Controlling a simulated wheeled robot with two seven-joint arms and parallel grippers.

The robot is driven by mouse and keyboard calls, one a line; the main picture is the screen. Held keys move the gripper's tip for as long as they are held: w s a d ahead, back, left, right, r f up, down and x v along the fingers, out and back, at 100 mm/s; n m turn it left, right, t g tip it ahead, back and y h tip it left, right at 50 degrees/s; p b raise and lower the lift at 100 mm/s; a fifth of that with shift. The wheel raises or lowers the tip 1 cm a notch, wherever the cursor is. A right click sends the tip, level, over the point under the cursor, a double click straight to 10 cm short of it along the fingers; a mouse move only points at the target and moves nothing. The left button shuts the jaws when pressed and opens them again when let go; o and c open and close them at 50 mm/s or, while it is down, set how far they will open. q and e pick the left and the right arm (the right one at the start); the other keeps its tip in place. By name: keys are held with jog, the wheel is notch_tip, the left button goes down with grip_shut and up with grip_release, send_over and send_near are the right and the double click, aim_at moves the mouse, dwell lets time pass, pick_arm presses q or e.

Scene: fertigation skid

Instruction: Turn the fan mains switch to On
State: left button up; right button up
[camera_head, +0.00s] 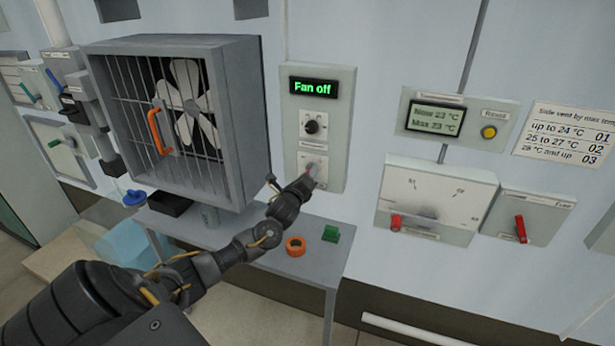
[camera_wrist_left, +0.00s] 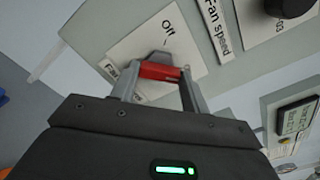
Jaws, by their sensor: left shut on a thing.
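The fan panel (camera_head: 334,110) is on the wall and its display (camera_head: 313,86) reads "Fan off". Its lower plate carries the fan mains switch, mostly hidden by my left gripper (camera_head: 311,172) in the head view. In the left wrist view my left gripper (camera_wrist_left: 158,80) is shut on the switch's red handle (camera_wrist_left: 158,71). The white switch plate (camera_wrist_left: 140,45) around it shows the word "Off". The "On" mark is not visible. My right gripper is not in view.
A black fan speed knob (camera_head: 312,127) sits just above the switch. The caged fan box (camera_head: 233,120) juts out on the left. Below is a grey shelf (camera_head: 308,266) with an orange ring (camera_head: 295,246) and a green block (camera_head: 331,234). Red-handled panels (camera_head: 437,200) are to the right.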

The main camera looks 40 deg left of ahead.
pick_arm(q)
jog(key=shift+f, duration=0.1)
jog(key=o, duration=1)
jog(key=shift+s, duration=0.1)
jog(key=b+v, duration=0.3)
jog(key=v, duration=0.7)
jog(key=shift+s+d, duration=0.2)
